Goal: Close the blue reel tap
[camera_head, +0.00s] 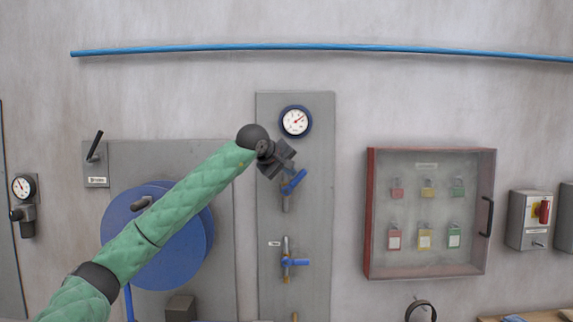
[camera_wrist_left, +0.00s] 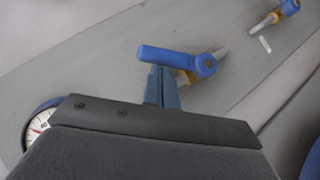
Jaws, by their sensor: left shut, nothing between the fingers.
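Two blue-handled taps sit on the grey wall panel (camera_head: 318,215). The upper tap's blue handle (camera_head: 296,180) is tilted, its right end higher; the lower tap's handle (camera_head: 296,262) lies level across its pipe. The frames do not show clearly which is the reel tap. My left gripper (camera_head: 284,166) is shut and empty at the upper handle. In the left wrist view its fingers (camera_wrist_left: 162,88) are beside the near upper handle (camera_wrist_left: 172,56); touching cannot be told. The lower tap (camera_wrist_left: 286,9) shows farther off there. My right gripper is out of view.
A round gauge (camera_head: 295,121) is above the taps. A blue reel (camera_head: 165,250) stands left, partly behind my left arm. A red-sided padlock case (camera_head: 371,215) is to the right. A small label (camera_head: 274,243) sits beside the lower tap. A blue pipe (camera_head: 320,47) runs above.

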